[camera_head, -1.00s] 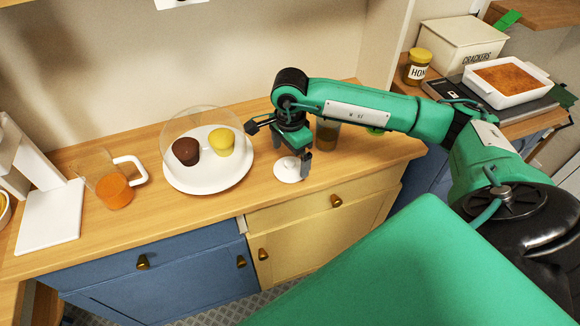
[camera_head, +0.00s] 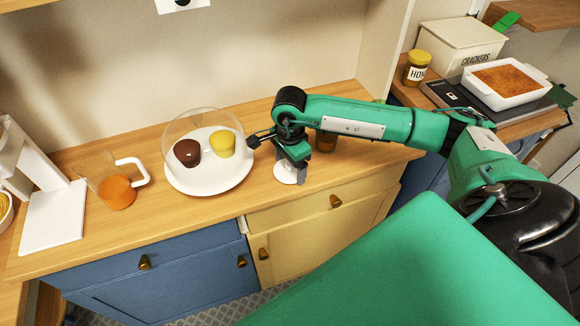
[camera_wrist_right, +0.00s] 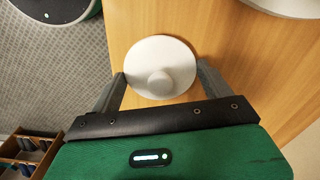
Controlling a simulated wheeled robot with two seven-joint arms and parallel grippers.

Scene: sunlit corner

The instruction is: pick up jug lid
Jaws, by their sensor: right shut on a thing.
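The jug lid (camera_head: 284,172) is a white disc near the counter's front edge, partly covered by my right gripper in the head view. In the right wrist view the lid (camera_wrist_right: 160,56) shows its round knob. My right gripper (camera_head: 296,175) is at the lid, and its fingers (camera_wrist_right: 160,82) are on both sides of the disc, shut on it. The lid appears to be at counter level; I cannot tell whether it is lifted. The clear jug (camera_head: 117,190) with orange contents and a white handle stands at the left. My left gripper is not in view.
A white plate (camera_head: 205,184) under a clear dome holds a brown cupcake (camera_head: 187,153) and a yellow cupcake (camera_head: 222,143), close left of my gripper. A dark glass (camera_head: 326,141) stands behind the gripper. The wooden counter (camera_head: 365,160) is clear to the right.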

